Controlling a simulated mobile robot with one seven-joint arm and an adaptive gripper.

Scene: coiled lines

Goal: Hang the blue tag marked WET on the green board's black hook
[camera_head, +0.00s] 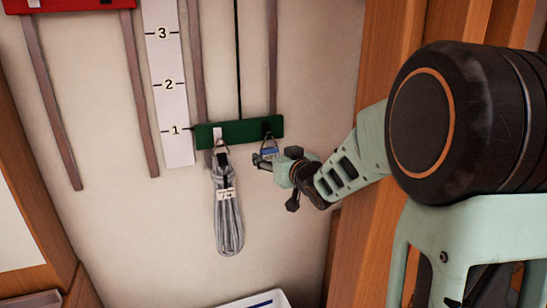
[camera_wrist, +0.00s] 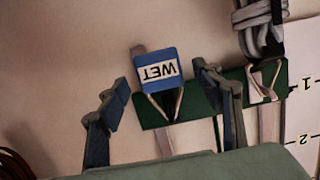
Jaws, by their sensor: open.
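The blue tag (camera_wrist: 156,64) marked WET shows upside down in the wrist view, close to the green board (camera_wrist: 150,116). Its pale wire loop appears to pass around the board's black hook (camera_wrist: 172,104). In the head view the tag (camera_head: 270,154) hangs just below the right end of the green board (camera_head: 240,132), under the black hook (camera_head: 267,125). My gripper (camera_wrist: 161,77) is open, with one finger on each side of the tag and a visible gap on both sides. In the head view my gripper (camera_head: 264,161) partly overlaps the tag.
A grey coiled line (camera_head: 228,215) with a white label hangs from the board's pale left hook (camera_head: 217,133). A white numbered strip (camera_head: 168,85) stands left of the board. A wooden post (camera_head: 380,90) rises at right.

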